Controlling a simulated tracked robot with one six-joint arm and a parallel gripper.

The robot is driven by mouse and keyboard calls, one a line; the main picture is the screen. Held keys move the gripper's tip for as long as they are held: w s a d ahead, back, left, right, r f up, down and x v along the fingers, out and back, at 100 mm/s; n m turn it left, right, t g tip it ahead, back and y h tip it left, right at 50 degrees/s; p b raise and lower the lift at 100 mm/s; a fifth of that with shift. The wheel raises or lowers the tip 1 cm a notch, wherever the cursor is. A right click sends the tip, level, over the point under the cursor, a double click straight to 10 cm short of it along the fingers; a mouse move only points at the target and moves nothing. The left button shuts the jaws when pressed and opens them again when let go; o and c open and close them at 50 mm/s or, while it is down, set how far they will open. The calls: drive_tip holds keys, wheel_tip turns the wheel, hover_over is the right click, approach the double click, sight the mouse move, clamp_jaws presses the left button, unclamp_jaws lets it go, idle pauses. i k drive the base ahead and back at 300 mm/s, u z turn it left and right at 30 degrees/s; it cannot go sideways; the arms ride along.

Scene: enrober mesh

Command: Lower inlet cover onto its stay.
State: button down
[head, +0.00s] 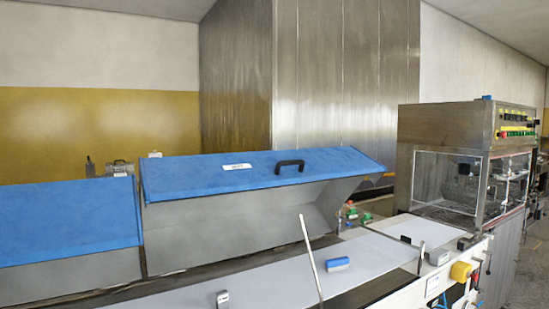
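A blue-topped cover (225,175) with a black handle (290,166) and a small white label is in the middle of the head view. It looks raised at its right end, with its grey inner side showing below; I take it for the inlet cover. A thin pale rod (312,258) stands at a slant in front of the cover's right part, its top end free and apart from the cover's edge. It may be the stay. My gripper is not in view.
Another blue cover (65,222) lies to the left. A pale belt (270,284) runs below the covers, with a blue-and-white block (337,264) on it. A glass-fronted steel cabinet (450,165) stands at the right, near a yellow knob (460,271). Open floor shows at far right.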

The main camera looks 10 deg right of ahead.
sight(198, 210)
drive_tip(key=z, duration=0.05)
drive_tip(key=i, duration=1)
drive_tip(key=u, duration=0.05)
